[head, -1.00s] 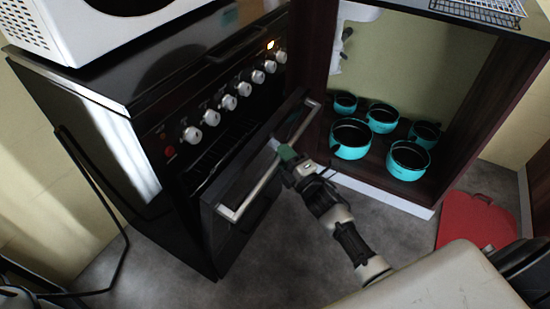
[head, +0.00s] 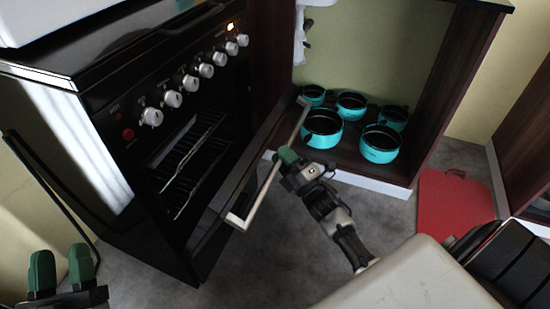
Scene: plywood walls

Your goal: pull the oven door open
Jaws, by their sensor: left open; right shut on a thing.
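The black oven (head: 130,130) stands at the left, with a row of silver knobs on its front. Its door (head: 208,232) is tilted part-way open, and racks (head: 190,165) show inside. The silver handle bar (head: 258,192) runs along the door's upper edge. My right gripper (head: 285,157) is shut on the handle, around the bar's middle. My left gripper (head: 60,268) is at the lower left, with two green fingertips apart and empty, away from the oven door.
An open dark cabinet (head: 449,95) right of the oven holds several turquoise pots (head: 381,144). A red board (head: 452,200) lies on the floor at the right. Grey floor (head: 265,255) is clear below the door. A white appliance (head: 40,22) sits on the oven top.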

